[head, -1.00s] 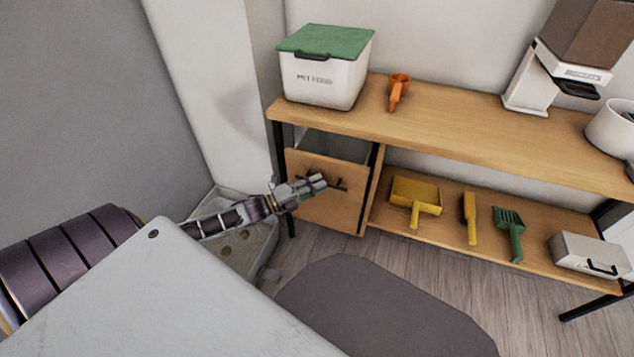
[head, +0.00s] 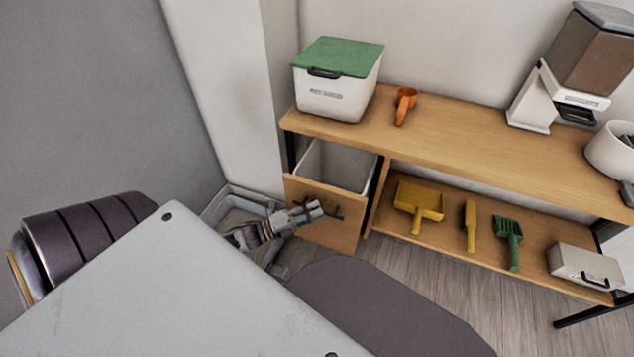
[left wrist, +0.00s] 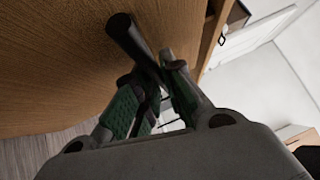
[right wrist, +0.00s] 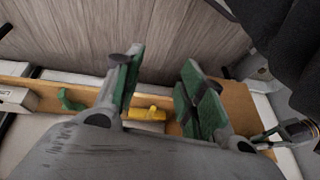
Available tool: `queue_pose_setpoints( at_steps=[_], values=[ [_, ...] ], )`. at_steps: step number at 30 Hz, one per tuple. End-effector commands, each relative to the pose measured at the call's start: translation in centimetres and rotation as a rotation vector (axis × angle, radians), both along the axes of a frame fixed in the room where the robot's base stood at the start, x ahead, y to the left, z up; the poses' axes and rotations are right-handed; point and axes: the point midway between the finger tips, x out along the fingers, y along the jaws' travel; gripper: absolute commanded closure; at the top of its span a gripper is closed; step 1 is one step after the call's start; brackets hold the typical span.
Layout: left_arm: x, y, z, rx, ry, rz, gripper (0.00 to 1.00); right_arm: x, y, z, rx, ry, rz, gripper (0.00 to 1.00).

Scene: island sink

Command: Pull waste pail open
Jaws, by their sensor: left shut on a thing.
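The waste pail (head: 335,165) is a white bin behind a wooden front panel (head: 318,228), under the left end of the wooden bench. It stands pulled out, with its open top showing. A dark bar handle crosses the panel; its dark end (left wrist: 128,36) shows in the left wrist view. My left gripper (head: 312,212) is at the panel, shut on the handle, and its green-padded fingers (left wrist: 150,92) close around the bar. My right gripper (right wrist: 157,85) is open and empty, its fingers wide apart; it is not visible in the head view.
A white pet food box (head: 335,95) with a green lid and an orange scoop (head: 404,105) stand on the bench top (head: 460,135). A grey tray (head: 225,212) lies left of the pail.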

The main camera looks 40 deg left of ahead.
Motion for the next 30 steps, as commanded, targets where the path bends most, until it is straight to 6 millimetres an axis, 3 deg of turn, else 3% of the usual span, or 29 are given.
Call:
queue_pose_setpoints(
  at_steps=[3, 12, 22, 30],
  values=[
    [-1.2, -0.3, 0.1, 0.000, 0.004, 0.000, 1.00, -0.2, -0.5, 1.8, -0.023, 0.019, 0.003, 0.60],
    [-3.1, -0.8, 0.0, 0.001, 0.003, 0.000, 1.00, -0.7, -1.4, 4.4, -0.066, 0.057, 0.005, 0.60],
    [-5.5, -1.3, 0.0, 0.000, 0.004, 0.001, 1.00, -0.7, -1.7, 2.8, -0.084, 0.094, 0.002, 0.60],
    [-8.8, -2.1, 0.1, 0.000, 0.007, 0.001, 1.00, -0.8, -2.1, 0.5, -0.103, 0.135, -0.002, 0.60]
  ],
)
